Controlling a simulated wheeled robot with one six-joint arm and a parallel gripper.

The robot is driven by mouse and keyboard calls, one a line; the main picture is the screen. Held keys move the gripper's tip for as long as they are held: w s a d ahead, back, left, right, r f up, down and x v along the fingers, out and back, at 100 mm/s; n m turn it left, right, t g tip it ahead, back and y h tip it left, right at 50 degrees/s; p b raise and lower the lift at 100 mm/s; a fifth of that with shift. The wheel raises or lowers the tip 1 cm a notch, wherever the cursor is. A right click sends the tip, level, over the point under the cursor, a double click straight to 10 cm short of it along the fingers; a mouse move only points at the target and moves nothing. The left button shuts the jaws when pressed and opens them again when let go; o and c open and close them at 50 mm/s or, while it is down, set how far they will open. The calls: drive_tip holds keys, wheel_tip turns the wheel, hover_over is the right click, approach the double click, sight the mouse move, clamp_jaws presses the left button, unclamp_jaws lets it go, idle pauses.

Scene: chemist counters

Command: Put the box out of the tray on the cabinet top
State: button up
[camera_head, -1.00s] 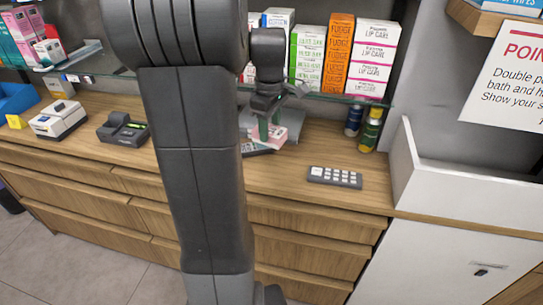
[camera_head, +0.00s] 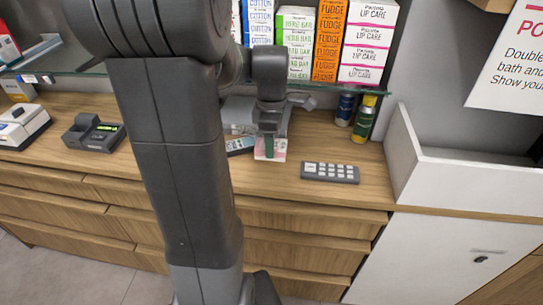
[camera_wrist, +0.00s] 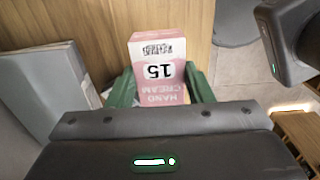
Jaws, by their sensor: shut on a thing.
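A small pink and white hand cream box (camera_head: 270,155) is held in my gripper (camera_head: 269,142) over the wooden counter. In the wrist view the box (camera_wrist: 157,65) shows its "15" label, between the two green fingers (camera_wrist: 160,88), which are shut on it. Whether the box's underside touches the counter cannot be told. A grey object (camera_head: 238,110), possibly the tray, is behind and left of the gripper, partly hidden by my arm. A white cabinet (camera_head: 425,240) stands at the right; its top (camera_head: 470,170) is bordered by raised white walls.
A grey keypad (camera_head: 330,173) lies on the counter right of the box. Two bottles (camera_head: 362,118) stand behind it, near the cabinet wall. A glass shelf with product cartons (camera_head: 327,45) overhangs the back. A card terminal (camera_head: 94,133) sits at the left.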

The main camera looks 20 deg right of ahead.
drive_tip(key=shift+f, duration=2.6)
drive_tip(key=shift+f+b, duration=0.2)
drive_tip(key=shift+b, duration=0.1)
drive_tip(key=o, duration=1)
drive_tip(key=shift+r, duration=0.1)
wheel_tip(320, 180, up, 12)
drive_tip(key=shift+r+p, duration=0.15)
drive_tip(key=shift+p, duration=0.35)
